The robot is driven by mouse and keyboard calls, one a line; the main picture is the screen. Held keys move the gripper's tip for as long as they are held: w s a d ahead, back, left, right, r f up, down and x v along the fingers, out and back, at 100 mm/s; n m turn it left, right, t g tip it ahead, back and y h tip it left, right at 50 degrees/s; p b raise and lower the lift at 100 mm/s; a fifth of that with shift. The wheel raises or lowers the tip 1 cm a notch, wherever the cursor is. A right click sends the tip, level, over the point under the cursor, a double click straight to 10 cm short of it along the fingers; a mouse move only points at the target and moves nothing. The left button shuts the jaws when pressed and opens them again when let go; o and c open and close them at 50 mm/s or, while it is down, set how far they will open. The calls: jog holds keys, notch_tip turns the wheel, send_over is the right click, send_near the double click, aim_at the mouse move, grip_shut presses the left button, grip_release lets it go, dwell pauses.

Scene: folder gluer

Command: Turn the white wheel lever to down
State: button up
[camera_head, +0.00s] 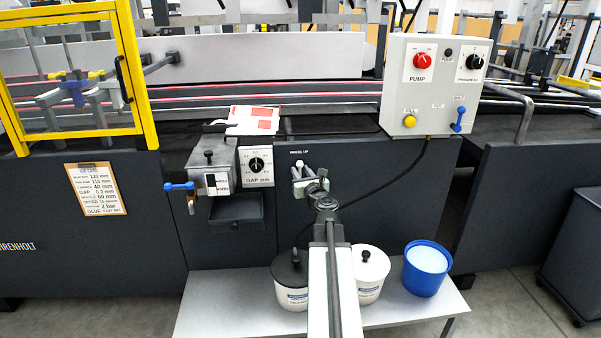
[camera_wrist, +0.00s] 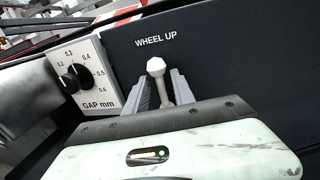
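The white wheel lever (camera_wrist: 156,67) points up under the printed words "WHEEL UP" on the dark machine panel. Its rounded knob shows above my fingers in the wrist view, and its small white end (camera_head: 299,164) shows in the head view. My gripper (camera_wrist: 162,90) is at the lever, with one grey finger on each side of the stem. The fingers look apart, with narrow gaps beside the stem; firm contact is not visible. My gripper (camera_head: 309,180) partly hides the lever's lower part and pivot in the head view.
A gap dial (camera_head: 257,165) sits just left of the lever. A grey unit with a blue lever (camera_head: 179,186) is further left. Tubs, including a blue bucket (camera_head: 427,268), stand on a low bench (camera_head: 230,310) below. A control box (camera_head: 436,85) is up right.

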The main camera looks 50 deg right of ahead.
jog(key=c, duration=0.5)
jog(key=shift+w, duration=0.1)
dwell(1.0)
